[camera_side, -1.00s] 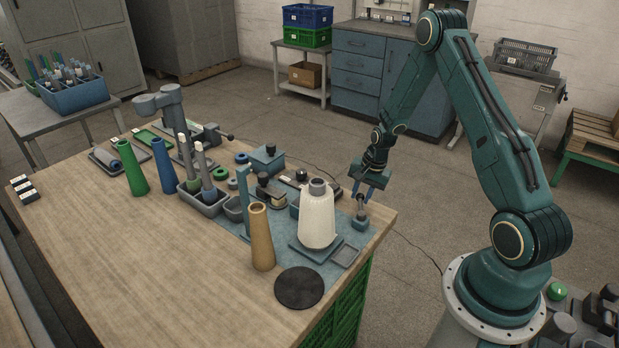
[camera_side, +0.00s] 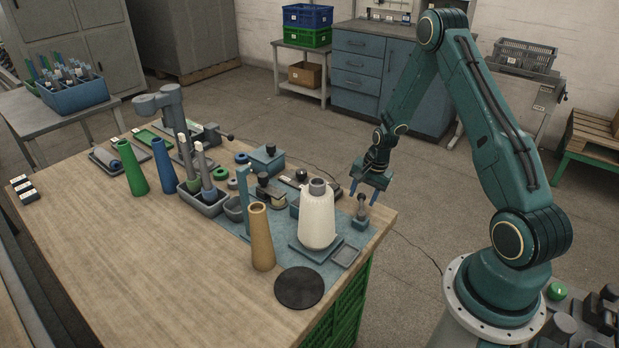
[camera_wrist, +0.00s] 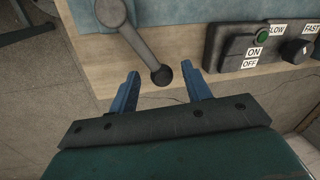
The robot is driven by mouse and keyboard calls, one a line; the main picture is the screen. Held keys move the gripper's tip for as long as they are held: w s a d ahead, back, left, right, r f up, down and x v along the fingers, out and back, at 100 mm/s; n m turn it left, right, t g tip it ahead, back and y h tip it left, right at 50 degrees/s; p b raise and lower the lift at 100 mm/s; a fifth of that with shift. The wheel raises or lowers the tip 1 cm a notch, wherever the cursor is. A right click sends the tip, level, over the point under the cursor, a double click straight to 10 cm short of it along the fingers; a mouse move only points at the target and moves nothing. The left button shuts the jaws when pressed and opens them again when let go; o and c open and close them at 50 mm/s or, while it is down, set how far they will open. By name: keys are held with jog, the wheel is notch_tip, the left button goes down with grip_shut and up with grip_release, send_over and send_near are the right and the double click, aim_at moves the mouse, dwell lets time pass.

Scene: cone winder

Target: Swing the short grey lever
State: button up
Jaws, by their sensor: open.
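The short grey lever (camera_wrist: 138,45) shows in the wrist view, running from its round hub at the top left down to a dark ball end. In the side view the lever (camera_side: 361,207) stands on a small blue block near the table's right corner. My gripper (camera_side: 363,193) is just above it, pointing down, with its blue fingers apart. In the wrist view my gripper (camera_wrist: 160,74) is open, and the ball end shows between the two fingertips with a gap on each side. It is not gripped.
A control box (camera_wrist: 262,45) with ON/OFF and SLOW/FAST labels lies right of the lever. In the side view a white yarn cone (camera_side: 318,222) stands close left of the lever, with a tan cone (camera_side: 262,240) beyond. The table's right edge is close by.

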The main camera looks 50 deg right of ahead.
jog(key=shift+r, duration=0.15)
notch_tip(320, 180, up, 13)
jog(key=s, duration=0.2)
jog(key=shift+s+d, duration=0.25)
jog(key=shift+s, duration=0.05)
dwell(0.4)
jog(key=shift+r, duration=0.15)
notch_tip(320, 180, up, 8)
jog(key=n, duration=0.4)
send_over(361, 211)
jog(key=s+a+r+n+t+h, duration=0.1)
jog(key=s+a+r+n, duration=0.3)
jog(key=a+r, duration=0.4)
jog(key=s+a+r+n+t, duration=0.1)
jog(key=s+a+r+n, duration=0.2)
jog(key=s, duration=0.4)
jog(key=s+a+r+n+t, duration=0.1)
jog(key=s+a+r+n, duration=0.2)
jog(key=s+a+n, duration=0.2)
jog(key=shift+s+a+y, duration=0.3)
jog(key=shift+s+a, duration=0.7)
